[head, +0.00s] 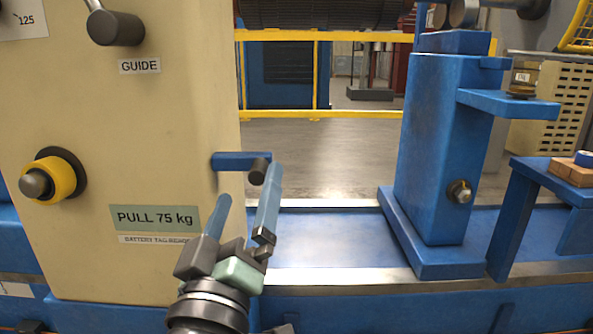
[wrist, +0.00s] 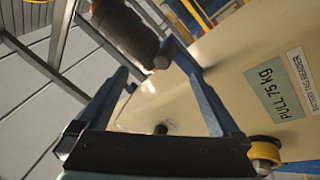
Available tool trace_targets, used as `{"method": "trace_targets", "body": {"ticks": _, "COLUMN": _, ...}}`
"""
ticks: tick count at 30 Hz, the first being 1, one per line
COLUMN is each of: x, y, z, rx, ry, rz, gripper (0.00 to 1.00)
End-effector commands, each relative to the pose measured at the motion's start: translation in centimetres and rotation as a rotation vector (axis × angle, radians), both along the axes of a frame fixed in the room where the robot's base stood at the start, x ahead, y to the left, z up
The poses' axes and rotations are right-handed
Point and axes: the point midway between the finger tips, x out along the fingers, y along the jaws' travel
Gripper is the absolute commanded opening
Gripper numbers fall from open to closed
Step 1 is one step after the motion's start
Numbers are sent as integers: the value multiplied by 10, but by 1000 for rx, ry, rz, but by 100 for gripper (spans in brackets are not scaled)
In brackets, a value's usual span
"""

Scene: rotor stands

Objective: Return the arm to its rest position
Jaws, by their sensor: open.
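My gripper (head: 250,183) is in the lower middle of the head view, in front of the right edge of the cream panel (head: 120,100). Its two blue fingers point up and stand apart, with nothing held between them. A blue bracket (head: 228,161) with a dark round peg (head: 258,170) sticks out from the panel close to the fingertips. I cannot tell whether they touch. In the wrist view my gripper's fingers (wrist: 155,72) spread wide, and the panel (wrist: 228,52) fills the right side. No rest position is marked in either view.
A yellow-and-black knob (head: 55,182) and a grey handle (head: 116,27) stick out of the panel. A blue stand (head: 440,150) with a side shelf rises at the right on the blue bed (head: 330,240). A dark rotor (head: 320,12) lies above. The bed between panel and stand is clear.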

Motion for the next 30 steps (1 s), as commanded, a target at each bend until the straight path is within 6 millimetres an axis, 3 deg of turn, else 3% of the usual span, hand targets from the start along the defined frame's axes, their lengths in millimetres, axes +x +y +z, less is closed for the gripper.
{"method": "trace_targets", "body": {"ticks": 1, "x": -12, "y": -15, "z": 43, "rx": 101, "ry": -81, "rz": 39, "gripper": 100}}
{"method": "trace_targets", "body": {"ticks": 3, "x": -32, "y": -31, "z": 90, "rx": 236, "ry": -183, "rz": 118, "gripper": 100}}
{"method": "trace_targets", "body": {"ticks": 5, "x": -53, "y": -42, "z": 129, "rx": 337, "ry": -275, "rz": 196, "gripper": 100}}
{"method": "trace_targets", "body": {"ticks": 10, "x": -136, "y": -66, "z": 226, "rx": 550, "ry": -526, "rz": 459, "gripper": 100}}
{"method": "trace_targets", "body": {"ticks": 12, "x": -130, "y": -63, "z": 258, "rx": 554, "ry": -505, "rz": 460, "gripper": 100}}
{"method": "trace_targets", "body": {"ticks": 30, "x": -127, "y": -62, "z": 440, "rx": 549, "ry": -497, "rz": 455, "gripper": 100}}
